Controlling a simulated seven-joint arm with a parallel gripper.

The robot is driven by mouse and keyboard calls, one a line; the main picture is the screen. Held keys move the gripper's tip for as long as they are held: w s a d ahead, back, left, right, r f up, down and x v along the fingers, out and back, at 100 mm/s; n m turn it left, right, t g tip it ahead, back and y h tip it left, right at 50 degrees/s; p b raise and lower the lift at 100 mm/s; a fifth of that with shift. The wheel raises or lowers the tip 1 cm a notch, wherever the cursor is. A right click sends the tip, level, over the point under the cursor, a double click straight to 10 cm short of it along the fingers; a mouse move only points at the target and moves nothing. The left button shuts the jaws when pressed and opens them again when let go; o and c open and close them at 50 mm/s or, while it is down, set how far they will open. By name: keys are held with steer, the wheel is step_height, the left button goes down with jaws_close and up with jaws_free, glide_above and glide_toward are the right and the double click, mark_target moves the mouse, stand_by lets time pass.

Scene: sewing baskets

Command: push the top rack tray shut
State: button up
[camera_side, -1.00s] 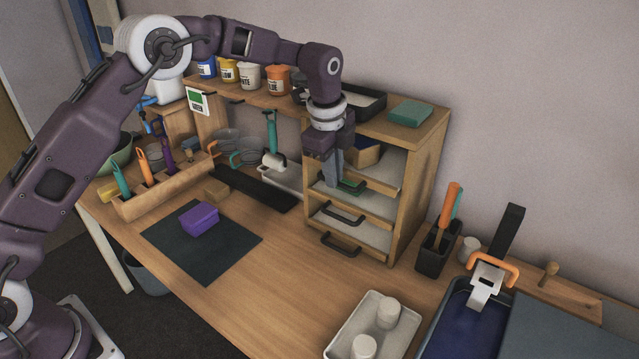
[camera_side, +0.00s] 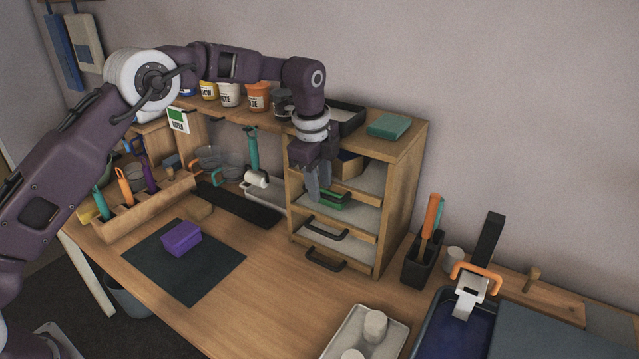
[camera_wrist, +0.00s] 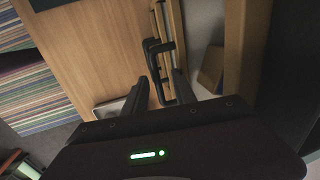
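The wooden rack (camera_side: 404,190) stands at the back right of the table, with several tray levels. The top tray (camera_side: 372,179) holds a tan box (camera_side: 348,164); its front is partly hidden behind my gripper. A green block (camera_side: 334,200) shows just below and behind the fingers. Two dark handles (camera_side: 328,229) show on the lower trays. My gripper (camera_side: 319,192) points down at the rack's front, its fingers slightly apart and empty. In the wrist view the fingers (camera_wrist: 158,92) stand apart near a black handle (camera_wrist: 160,65). I cannot tell whether they touch the tray.
Paint pots (camera_side: 258,97) and a teal box (camera_side: 389,126) sit on the rack top and shelf. A tool cup (camera_side: 420,262) stands right of the rack. A purple block (camera_side: 181,239) lies on the dark mat (camera_side: 190,275). The table before the rack is clear.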

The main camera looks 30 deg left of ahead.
step_height(320, 180, up, 7)
steer(key=s, duration=0.1)
steer(key=shift+s, duration=0.15)
steer(key=shift+f, duration=0.1)
steer(key=s+a+r+n+t, duration=0.1)
steer(key=s+a+r+n, duration=0.1)
steer(key=s+r+n, duration=0.5)
steer(key=s+a+r+n+t, duration=0.15)
steer(key=s+r, duration=0.45)
steer(key=s, duration=0.6)
steer(key=s+a+f+n, duration=0.1)
steer(key=s+f+n, duration=0.1)
steer(key=s, duration=0.5)
steer(key=s+f+n, duration=0.2)
steer(key=s+n, duration=0.2)
steer(key=s, duration=0.2)
steer(key=s+a+f+n+t, duration=0.1)
steer(key=s+f+n, duration=0.2)
steer(key=s, duration=0.4)
steer(key=shift+s+a, duration=0.3)
steer(key=shift+s, duration=0.05)
